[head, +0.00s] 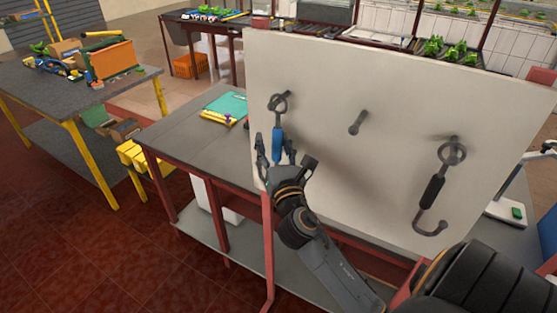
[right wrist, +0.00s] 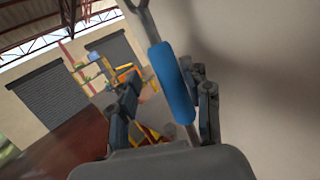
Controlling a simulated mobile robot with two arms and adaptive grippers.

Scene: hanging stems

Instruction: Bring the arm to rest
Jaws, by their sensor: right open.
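A hanging tool with a blue grip (head: 277,145) hangs upright by its top ring on the left of the pale upright panel (head: 345,85). My right gripper (head: 276,152) is open, with its fingers on either side of the blue grip. In the right wrist view the blue grip (right wrist: 173,85) shows between the spread fingers, nearer the right one; I cannot tell whether it touches. A second hanging tool with a black grip (head: 432,192) and a hook at its lower end hangs at the panel's right. My left gripper is not in view.
A bare peg (head: 357,122) sticks out between the two tools. A grey table (head: 185,145) with a teal and yellow stack (head: 226,108) stands behind the panel. Another table (head: 60,95) with an orange box (head: 112,60) stands at left. The red floor (head: 70,255) at front left is clear.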

